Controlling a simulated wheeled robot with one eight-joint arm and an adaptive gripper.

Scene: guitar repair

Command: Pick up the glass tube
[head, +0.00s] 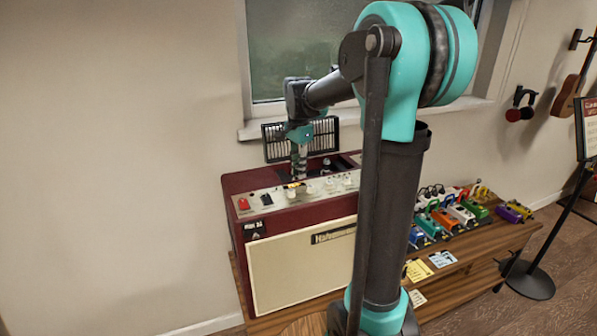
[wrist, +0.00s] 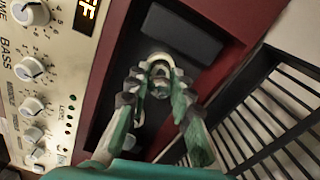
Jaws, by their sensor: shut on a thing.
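The glass tube (wrist: 160,88) shows small and partly hidden between my fingertips in the wrist view, seen nearly end-on over the dark recess in the amplifier top. My gripper (wrist: 158,78) is shut on it, one finger on each side. In the head view my gripper (head: 298,174) points down at the top of the dark red amplifier (head: 229,190), just behind its control panel. The tube cannot be made out in the head view. I cannot tell whether its lower end still touches a socket.
The amplifier's panel (wrist: 62,75) with white knobs lies left of my fingers in the wrist view. A dark block (wrist: 181,33) sits beside the tube. A black slatted grille (head: 324,139) stands behind the amplifier. Several colourful pedals (head: 442,219) are on the wooden bench to the right.

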